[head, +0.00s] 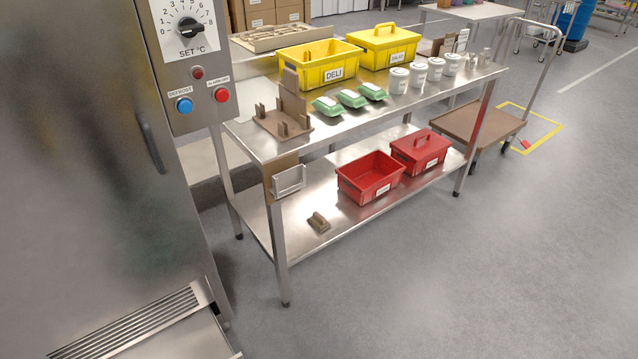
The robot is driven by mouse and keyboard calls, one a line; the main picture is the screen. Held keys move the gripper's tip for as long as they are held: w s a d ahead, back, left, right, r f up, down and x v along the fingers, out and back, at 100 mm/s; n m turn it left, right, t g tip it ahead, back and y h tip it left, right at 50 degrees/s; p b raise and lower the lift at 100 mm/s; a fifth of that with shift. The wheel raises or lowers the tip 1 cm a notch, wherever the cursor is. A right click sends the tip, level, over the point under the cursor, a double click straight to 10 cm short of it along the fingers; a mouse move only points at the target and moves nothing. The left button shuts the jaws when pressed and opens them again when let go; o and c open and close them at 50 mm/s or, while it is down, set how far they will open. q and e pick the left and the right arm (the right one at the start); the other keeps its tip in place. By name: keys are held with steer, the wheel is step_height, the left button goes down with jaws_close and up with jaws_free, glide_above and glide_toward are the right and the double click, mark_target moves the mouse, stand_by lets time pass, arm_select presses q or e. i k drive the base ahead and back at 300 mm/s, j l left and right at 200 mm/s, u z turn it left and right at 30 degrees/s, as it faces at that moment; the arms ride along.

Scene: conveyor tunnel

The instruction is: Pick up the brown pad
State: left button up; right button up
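A small brown block-like piece (318,222), which looks like the brown pad, lies on the lower steel shelf (345,220) of the table near its front left part. It has a raised part on top. It sits left of the red open bin, apart from it. Neither of my grippers is in view, and nothing is seen holding the brown piece.
The steel table (330,140) carries yellow bins (318,66), green cartons (350,98), white tubs (418,74) and a brown rack (285,118). Red bins (370,178) stand on the shelf. A steel cabinet (75,150) fills the left. The floor (480,270) at front right is clear.

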mark_target(317, 221)
steer(key=i+l+u, duration=0.35)
steer(key=l, duration=0.2)
steer(key=i+l+u, duration=0.2)
steer(key=l, duration=0.15)
steer(key=i+l+u, duration=0.2)
steer(key=l+u, duration=0.2)
steer(key=l, duration=0.3)
steer(key=i+l+u, duration=0.15)
steer(key=l, duration=0.2)
